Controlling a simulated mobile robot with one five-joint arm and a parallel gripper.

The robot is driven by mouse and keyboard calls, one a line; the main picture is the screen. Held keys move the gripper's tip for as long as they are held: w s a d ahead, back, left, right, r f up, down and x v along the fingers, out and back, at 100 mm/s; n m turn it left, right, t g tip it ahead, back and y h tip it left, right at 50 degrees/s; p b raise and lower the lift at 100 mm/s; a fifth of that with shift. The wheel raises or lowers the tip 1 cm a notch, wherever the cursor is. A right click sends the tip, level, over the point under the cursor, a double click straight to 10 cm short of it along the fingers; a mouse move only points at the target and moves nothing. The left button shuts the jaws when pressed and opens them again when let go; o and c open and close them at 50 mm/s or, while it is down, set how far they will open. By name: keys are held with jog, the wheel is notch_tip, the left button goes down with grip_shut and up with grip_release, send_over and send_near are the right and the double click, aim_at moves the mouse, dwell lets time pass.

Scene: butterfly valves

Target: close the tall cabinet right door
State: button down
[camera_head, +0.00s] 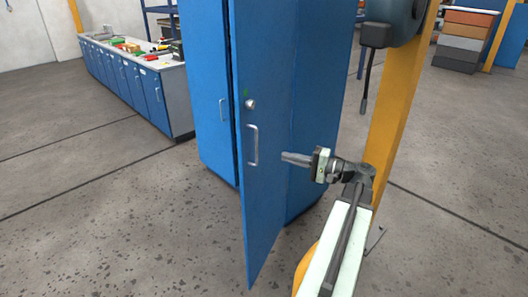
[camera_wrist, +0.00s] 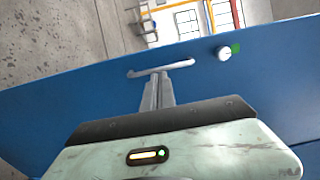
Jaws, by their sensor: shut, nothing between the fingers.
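The tall cabinet (camera_head: 208,90) is blue and stands in the middle of the head view. Its right door (camera_head: 265,200) stands partly open, its free edge swung out toward me, with a dark gap beside the left door. The right door has a grey bar handle (camera_head: 252,145) and a round lock knob (camera_head: 250,104). In the wrist view the handle (camera_wrist: 160,68) and knob (camera_wrist: 224,53) also show. My gripper (camera_head: 285,157) is shut and empty, in front of the door's outer face, right of the handle. In the wrist view its fingertips (camera_wrist: 158,80) lie close to the handle; contact is unclear.
A yellow post (camera_head: 395,110) with a hanging dark device (camera_head: 385,25) stands right of the cabinet, near my arm. A row of low blue cabinets (camera_head: 130,75) with items on top runs at the back left. The floor left and in front is clear.

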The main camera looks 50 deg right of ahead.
aim_at(245, 147)
jog(key=x, duration=1.3)
jog(key=shift+w+a+f, duration=0.1)
jog(key=shift+w+a, duration=0.05)
jog(key=shift+w, duration=0.15)
